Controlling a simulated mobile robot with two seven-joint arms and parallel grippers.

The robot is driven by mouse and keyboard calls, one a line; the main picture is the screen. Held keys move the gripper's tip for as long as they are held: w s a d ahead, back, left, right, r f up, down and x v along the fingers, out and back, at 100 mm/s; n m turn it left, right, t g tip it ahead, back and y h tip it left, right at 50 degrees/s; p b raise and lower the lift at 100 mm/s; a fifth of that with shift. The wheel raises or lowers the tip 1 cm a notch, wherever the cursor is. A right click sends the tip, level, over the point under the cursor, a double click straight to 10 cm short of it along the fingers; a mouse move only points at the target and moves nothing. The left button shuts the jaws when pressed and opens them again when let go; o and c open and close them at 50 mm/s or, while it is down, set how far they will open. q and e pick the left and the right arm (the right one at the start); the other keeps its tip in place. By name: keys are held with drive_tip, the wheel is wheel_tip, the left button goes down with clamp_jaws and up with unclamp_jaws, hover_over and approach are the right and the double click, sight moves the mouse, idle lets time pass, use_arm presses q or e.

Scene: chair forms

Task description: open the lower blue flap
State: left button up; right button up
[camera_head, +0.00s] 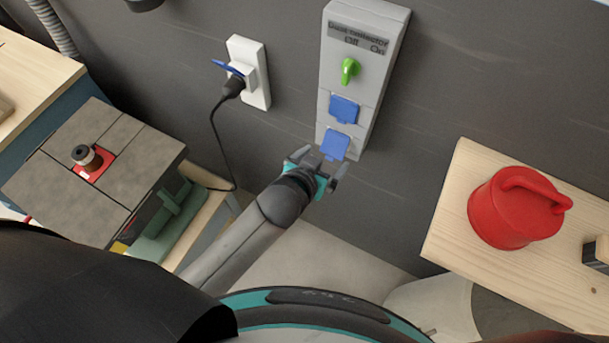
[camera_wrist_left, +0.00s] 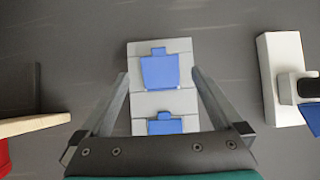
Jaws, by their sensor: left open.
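The lower blue flap (camera_head: 335,146) is on the front of a grey wall box (camera_head: 330,65), below the upper blue flap (camera_head: 344,109). Both flaps look shut. My left gripper (camera_head: 321,163) is open and empty, just below the lower flap in the head view. The left wrist view looks upside down. There the lower flap (camera_wrist_left: 160,72) lies between the two open fingers, and the upper flap (camera_wrist_left: 165,126) is partly hidden by the gripper body. I cannot tell whether the fingers touch the box. My right gripper is not in view.
A green knob (camera_head: 350,70) sits above the flaps. A white wall socket (camera_head: 250,73) with a black plug and cable is to the left. A red can (camera_head: 516,208) stands on a wooden shelf (camera_head: 455,232) at the right. Bare wall surrounds the box.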

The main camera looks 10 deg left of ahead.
use_arm(q)
drive_tip(key=v, duration=1.1)
drive_tip(key=shift+s, duration=0.25)
drive_tip(key=shift+r, duration=0.1)
